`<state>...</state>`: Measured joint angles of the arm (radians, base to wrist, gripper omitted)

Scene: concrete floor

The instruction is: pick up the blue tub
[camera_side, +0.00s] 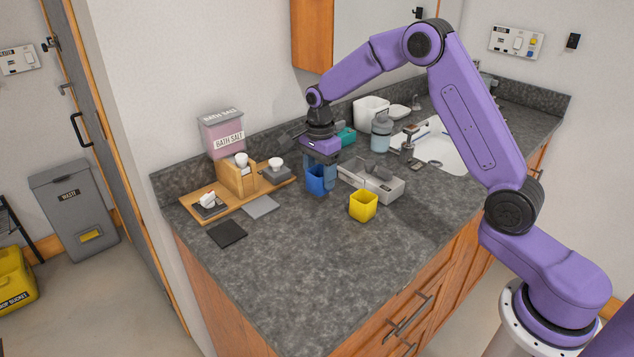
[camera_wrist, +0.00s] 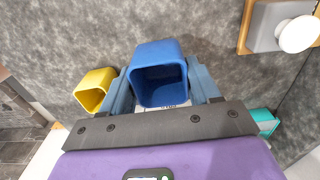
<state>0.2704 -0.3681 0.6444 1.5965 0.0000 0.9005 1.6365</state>
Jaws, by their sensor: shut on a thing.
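The blue tub (camera_side: 317,182) is a small, open-topped square tub. In the side view it is at the back middle of the grey counter, below my gripper (camera_side: 320,172). In the wrist view the blue tub (camera_wrist: 160,75) is between the two blue-grey fingers of my gripper (camera_wrist: 160,88), which are shut on its sides. Its inside looks empty. I cannot tell from the side view whether its base touches the counter.
A yellow tub (camera_side: 363,205) stands to the front right. A grey caddy (camera_side: 385,188) is close on the right. A wooden tray (camera_side: 190,205) with several items lies left, near a bath salt box (camera_side: 222,135). The front counter is clear.

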